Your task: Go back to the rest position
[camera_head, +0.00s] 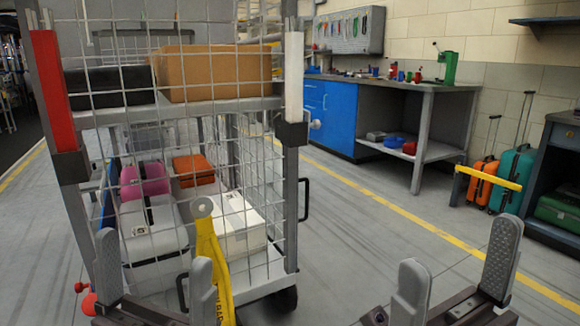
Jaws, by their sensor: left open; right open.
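My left gripper (155,252) is at the lower left, in front of the wire-mesh cart. Its two grey fingers are wide apart, with nothing visible between them. A yellow strap (207,238) with a ring-like top hangs just behind its right finger; I cannot tell whether they touch. My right gripper (458,246) is at the lower right over open floor. Its fingers are also apart and empty. The lower parts of both grippers are cut off by the bottom edge.
The wire-mesh cart (293,75) carries a cardboard box (215,72) above and cases, including a pink one (146,180), below. A workbench (430,88), blue cabinet (338,110) and suitcases (514,172) stand behind. The floor between is clear.

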